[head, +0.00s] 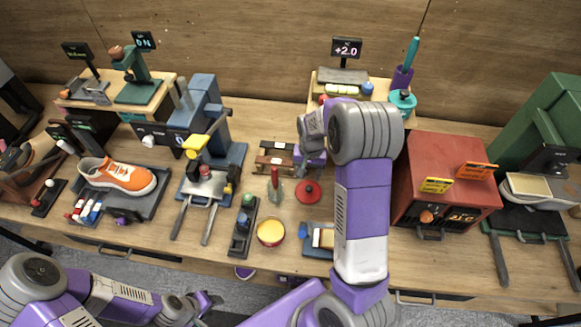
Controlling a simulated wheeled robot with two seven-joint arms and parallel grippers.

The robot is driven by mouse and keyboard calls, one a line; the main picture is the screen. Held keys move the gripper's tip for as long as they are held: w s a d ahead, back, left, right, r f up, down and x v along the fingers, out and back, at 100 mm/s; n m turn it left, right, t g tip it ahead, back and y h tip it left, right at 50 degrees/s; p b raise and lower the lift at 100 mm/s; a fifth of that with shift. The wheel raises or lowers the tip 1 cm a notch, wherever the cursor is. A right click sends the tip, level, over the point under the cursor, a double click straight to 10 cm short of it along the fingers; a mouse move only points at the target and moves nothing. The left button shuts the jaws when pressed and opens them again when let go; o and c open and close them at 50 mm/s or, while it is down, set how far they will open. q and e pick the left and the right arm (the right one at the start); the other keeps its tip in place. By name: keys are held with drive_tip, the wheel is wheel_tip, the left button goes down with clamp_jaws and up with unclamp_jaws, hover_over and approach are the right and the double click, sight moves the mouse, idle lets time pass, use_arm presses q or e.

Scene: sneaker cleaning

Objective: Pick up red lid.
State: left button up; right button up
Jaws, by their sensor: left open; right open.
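The red lid (308,191) is a small round disc with a darker knob-like centre. It lies on the wooden table, right of the middle of the head view. My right gripper (310,168) hangs down just behind the lid in the picture, open and seemingly empty. Its fingertips are small, and I cannot tell how high they are above the table. An open round tin (271,232) with yellow contents and a red rim stands to the front left of the lid. My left gripper (209,301) is open and empty, low in front of the table edge.
A red-handled tool (274,188) lies just left of the lid. A dark rack (243,228) stands left of the tin. A red oven-like box (445,185) stands right of my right forearm. An orange sneaker (117,175) rests on a grey stand at left.

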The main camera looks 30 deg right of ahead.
sight(309, 188)
drive_tip(key=shift+f, duration=0.2)
drive_tip(key=f, duration=0.3)
drive_tip(key=s+f, duration=0.1)
drive_tip(key=f, duration=0.2)
drive_tip(key=shift+s+f+b, duration=0.1)
drive_tip(key=shift+f+b, duration=0.1)
drive_tip(key=shift+b, duration=0.2)
drive_tip(key=shift+f, duration=0.3)
clamp_jaws()
